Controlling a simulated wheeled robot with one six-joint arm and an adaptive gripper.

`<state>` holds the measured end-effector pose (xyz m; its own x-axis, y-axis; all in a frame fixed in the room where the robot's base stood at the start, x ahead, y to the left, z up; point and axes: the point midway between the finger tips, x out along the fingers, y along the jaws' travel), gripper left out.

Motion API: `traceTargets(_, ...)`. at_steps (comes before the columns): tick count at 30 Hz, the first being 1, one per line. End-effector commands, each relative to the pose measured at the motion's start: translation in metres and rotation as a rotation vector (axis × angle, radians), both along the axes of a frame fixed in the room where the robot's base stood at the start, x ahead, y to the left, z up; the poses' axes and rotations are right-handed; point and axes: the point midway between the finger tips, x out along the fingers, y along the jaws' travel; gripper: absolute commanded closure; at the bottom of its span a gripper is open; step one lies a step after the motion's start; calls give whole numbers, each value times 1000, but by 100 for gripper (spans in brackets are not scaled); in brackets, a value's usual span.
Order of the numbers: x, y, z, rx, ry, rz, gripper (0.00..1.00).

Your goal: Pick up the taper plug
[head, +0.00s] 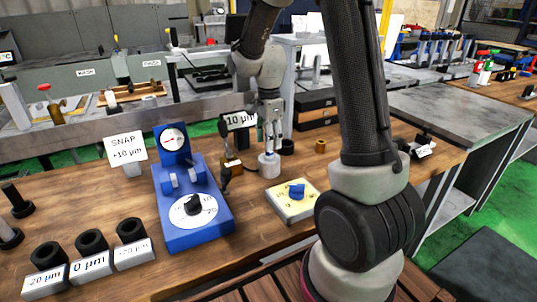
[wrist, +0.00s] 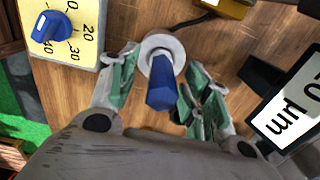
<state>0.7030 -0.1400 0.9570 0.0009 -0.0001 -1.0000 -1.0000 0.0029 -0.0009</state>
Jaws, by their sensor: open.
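What looks like the taper plug (wrist: 160,88) is a blue tapered piece standing on a round white base (wrist: 162,48) in the wrist view. My gripper (wrist: 162,66) is open, with one green-padded finger on each side of the blue piece. Gaps show between the fingers and the piece. In the head view my gripper (head: 270,138) points down over the white base (head: 269,164) on the wooden bench; the blue piece is hard to make out there.
A cream dial box (head: 292,211) with a blue knob stands close by in front. A blue gauge stand (head: 188,226) is at left, a "10 µm" sign (head: 238,121) just behind. A dark ring (head: 287,147) and a brass cylinder (head: 320,146) stand to the right.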

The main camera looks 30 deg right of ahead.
Motion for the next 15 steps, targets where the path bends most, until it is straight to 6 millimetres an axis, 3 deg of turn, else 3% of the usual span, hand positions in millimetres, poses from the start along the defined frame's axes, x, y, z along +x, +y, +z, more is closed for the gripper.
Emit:
traceTargets(6,2,-3,-32,0,4,0,52)
traceTargets(15,3,-3,-37,0,0,0,54)
